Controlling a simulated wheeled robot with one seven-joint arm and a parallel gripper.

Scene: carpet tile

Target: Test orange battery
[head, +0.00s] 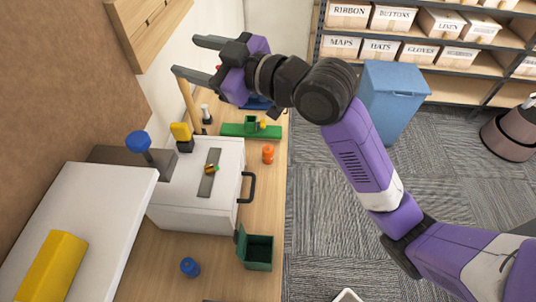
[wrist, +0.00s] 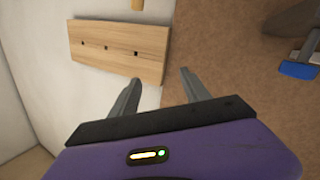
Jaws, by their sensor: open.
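A small orange cylinder (head: 267,153), which looks like the orange battery, stands on the wooden bench to the right of the white box. Behind it lies a green device (head: 250,130) with a raised block and a yellowish part; I cannot tell whether it is a tester. My gripper (head: 188,57) is open and empty, high up toward the wall, left of and well apart from the orange cylinder. In the wrist view the open fingers (wrist: 161,88) show against the wall and a wooden board with holes (wrist: 118,50). The orange cylinder is not in the wrist view.
A white box (head: 190,215) with a dark handle stands on the bench (head: 215,288). A blue cylinder (head: 190,267) and an open green box (head: 257,252) are nearer. A blue-topped tool (head: 138,142) and yellow block (head: 52,268) are left. Shelves and a blue bin (head: 393,100) stand beyond.

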